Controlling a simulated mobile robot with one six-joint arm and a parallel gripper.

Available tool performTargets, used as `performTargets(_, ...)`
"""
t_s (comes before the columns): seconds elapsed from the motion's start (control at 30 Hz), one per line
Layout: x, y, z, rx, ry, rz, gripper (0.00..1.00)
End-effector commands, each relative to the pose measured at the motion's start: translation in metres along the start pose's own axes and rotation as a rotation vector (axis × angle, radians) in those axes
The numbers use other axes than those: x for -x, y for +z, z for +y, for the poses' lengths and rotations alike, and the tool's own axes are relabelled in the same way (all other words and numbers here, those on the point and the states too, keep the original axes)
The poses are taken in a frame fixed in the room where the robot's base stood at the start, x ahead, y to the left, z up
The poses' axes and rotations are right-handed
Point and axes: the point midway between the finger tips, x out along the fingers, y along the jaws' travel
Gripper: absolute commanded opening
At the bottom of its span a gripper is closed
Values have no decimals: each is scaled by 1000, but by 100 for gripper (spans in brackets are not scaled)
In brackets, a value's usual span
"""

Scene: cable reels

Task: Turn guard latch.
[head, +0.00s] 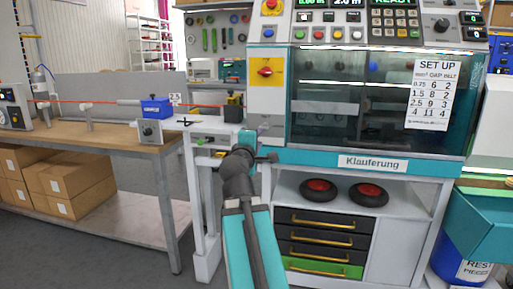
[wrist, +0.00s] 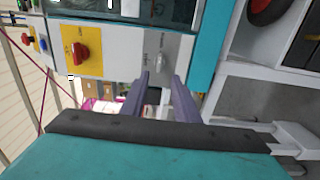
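The guard latch seems to be the small pale grey handle (wrist: 157,68) on the machine's white front strip, beside small lettering too blurred to read. In the head view the same spot (head: 263,129) shows just above my gripper, too small to make out its angle. My gripper (wrist: 161,76) is open, with its two purple-grey fingers pointing at the strip and the handle in line with the gap between them. I cannot tell whether the fingers touch or surround it. In the head view my gripper (head: 262,154) is partly hidden by my wrist.
A red rotary knob (head: 265,71) on a yellow plate sits above the latch area; it also shows in the wrist view (wrist: 81,52). The machine's window guard (head: 375,100) is to the right. A wooden bench (head: 90,135) stands at left, a teal bin (head: 487,222) at right.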

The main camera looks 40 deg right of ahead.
Motion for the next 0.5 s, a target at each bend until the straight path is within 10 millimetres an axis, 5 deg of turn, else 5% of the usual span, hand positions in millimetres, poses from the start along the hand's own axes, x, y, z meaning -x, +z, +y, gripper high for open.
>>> performTargets(0.5, 15, 1, 0, 0, 0, 0, 28)
